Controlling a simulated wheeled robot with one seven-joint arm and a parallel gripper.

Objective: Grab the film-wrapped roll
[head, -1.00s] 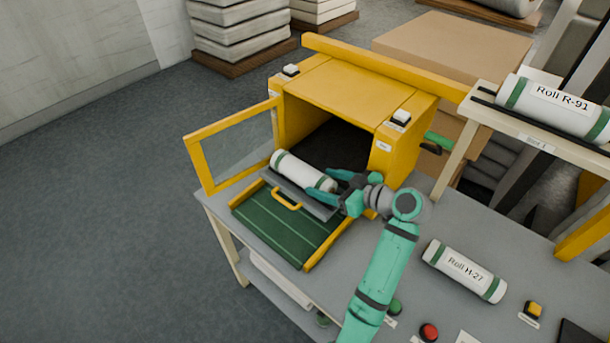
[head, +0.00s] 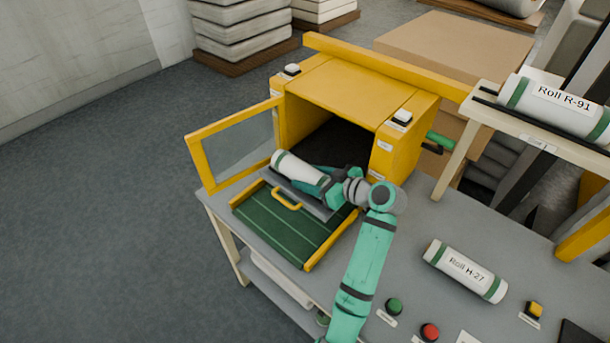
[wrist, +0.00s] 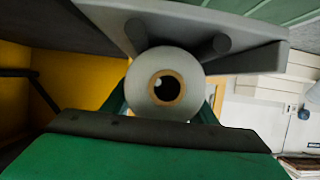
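A white roll with green end bands (head: 299,168) lies on a grey tray (head: 318,210) at the mouth of a yellow cabinet (head: 355,92); I see no label on it, and film is too fine to make out. My gripper (head: 320,182) is at the roll's right end, its fingers reaching along it. In the wrist view the roll's round end (wrist: 163,88), with a brown core, sits centred between my fingers, one on each side. The fingers look open around it. Their tips are hidden behind the roll, and I cannot tell whether they touch it.
The yellow-framed glass door (head: 238,145) stands open at left. Roll H-27 (head: 466,270) lies on the table; Roll R-91 (head: 555,106) rests on a shelf. Buttons (head: 430,332) sit near the front edge.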

